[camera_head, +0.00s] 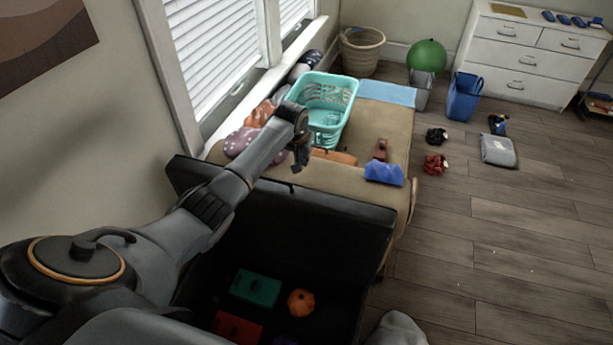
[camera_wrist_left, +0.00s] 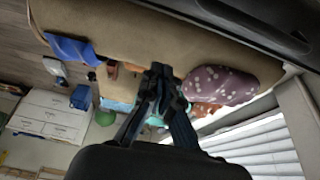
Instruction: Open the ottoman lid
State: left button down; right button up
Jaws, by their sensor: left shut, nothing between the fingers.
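The black ottoman (camera_head: 342,302) is at the bottom of the head view, and its inside is visible. Its lid (camera_head: 325,222) is raised and stands up on the far side, next to the tan bench. Inside lie a green box (camera_head: 256,287), a red box (camera_head: 237,328) and an orange ball (camera_head: 301,302). My left arm reaches across the lid and hides its left part. My left gripper (camera_head: 299,166) is shut and empty, pointing down over the bench just beyond the lid's top edge. It also shows in the left wrist view (camera_wrist_left: 160,72). My right gripper is not visible.
The tan bench (camera_head: 398,135) holds a turquoise basket (camera_head: 325,98), a spotted purple cushion (camera_head: 240,143) and a blue object (camera_head: 384,173). A window wall borders the left. Small items, including a grey bundle (camera_head: 498,151), lie on the floor; the floor at lower right is mostly clear.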

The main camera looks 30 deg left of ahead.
pick_arm(q)
notch_tip(320, 180, down, 7)
jog(key=s+p, duration=0.1)
jog(key=p, duration=0.2)
jog(key=shift+s+d+r, duration=0.2)
jog(key=shift+d, duration=0.05)
dwell(0.5)
